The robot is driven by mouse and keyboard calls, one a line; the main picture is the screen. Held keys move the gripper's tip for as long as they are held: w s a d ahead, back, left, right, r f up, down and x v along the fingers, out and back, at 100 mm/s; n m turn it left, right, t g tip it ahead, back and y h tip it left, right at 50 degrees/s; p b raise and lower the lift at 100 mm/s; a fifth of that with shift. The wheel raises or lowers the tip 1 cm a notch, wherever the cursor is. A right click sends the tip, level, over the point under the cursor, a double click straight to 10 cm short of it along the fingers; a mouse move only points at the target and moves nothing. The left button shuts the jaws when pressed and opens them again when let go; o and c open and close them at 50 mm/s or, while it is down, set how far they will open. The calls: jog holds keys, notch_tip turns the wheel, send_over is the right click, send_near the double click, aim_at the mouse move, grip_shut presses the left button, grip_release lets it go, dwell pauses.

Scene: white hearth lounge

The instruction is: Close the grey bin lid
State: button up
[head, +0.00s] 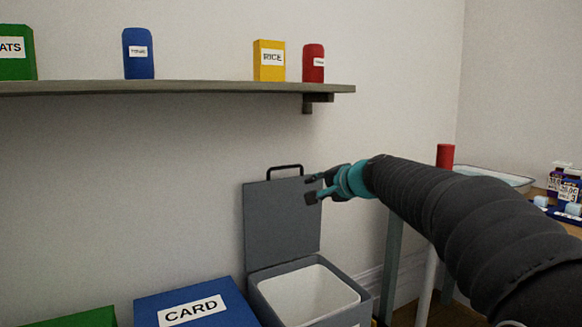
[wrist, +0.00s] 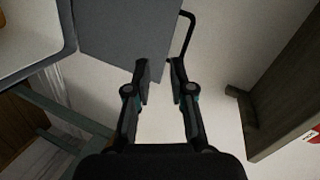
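The grey bin (head: 345,312) stands on the floor at the lower middle of the head view, with a white liner (head: 310,290) inside. Its grey lid (head: 278,225) stands upright, open, at the wall side. A black handle (head: 285,168) is on the lid's top edge. My gripper (head: 312,188) is at the lid's upper right corner, its two fingers apart. In the wrist view the lid (wrist: 120,30) and handle (wrist: 188,35) lie beyond my open fingers (wrist: 160,70). The lid's corner shows between and behind the fingertips; I cannot tell whether they touch it.
A wall shelf (head: 200,87) above holds a blue container (head: 138,55), a yellow rice box (head: 269,60) and a red container (head: 313,63). A blue CARD bin (head: 160,300) stands left of the grey bin. A table with a tray (head: 490,175) is at right.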

aim_at(287, 168)
jog(key=w+a+m+p, duration=0.1)
jog(key=w+a+p, duration=0.1)
jog(key=w, duration=0.5)
jog(key=w+a+m+t+p, duration=0.1)
jog(key=w+a+p, duration=0.1)
jog(key=w+a, duration=0.2)
jog(key=w+a+m+t+p, duration=0.1)
jog(key=w+a+p, duration=0.1)
jog(key=w, duration=0.7)
jog(key=shift+w+a+y, duration=0.3)
jog(key=shift+a, duration=0.55)
jog(key=shift+f, duration=0.1)
jog(key=shift+c, duration=0.2)
grip_shut()
